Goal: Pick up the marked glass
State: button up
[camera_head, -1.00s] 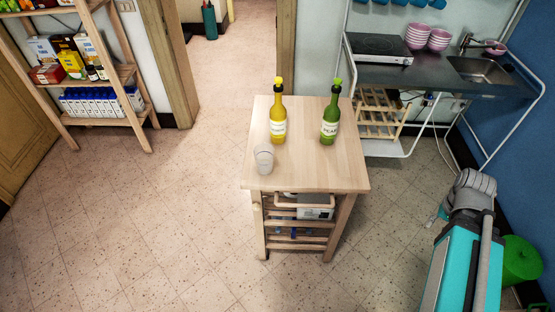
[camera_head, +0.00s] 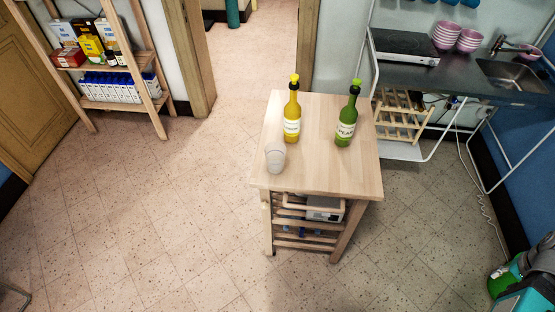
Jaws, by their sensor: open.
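A clear glass (camera_head: 275,157) stands upright near the left front edge of the small wooden trolley (camera_head: 340,178). I cannot make out a mark on it. A yellow bottle with a white label (camera_head: 292,110) stands just behind and to the right of the glass, apart from it. A green bottle (camera_head: 347,116) stands farther right on the same top. My gripper is not in view.
A shelf with cereal boxes (camera_head: 92,42) stands at the back left. A counter with pink bowls (camera_head: 457,38) and a sink is at the back right. The tiled floor (camera_head: 150,220) left of the trolley is clear.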

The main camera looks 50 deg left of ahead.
aim_at(275, 151)
jog(key=z, duration=0.05)
jog(key=i, duration=2.55)
jog(key=u, duration=2.75)
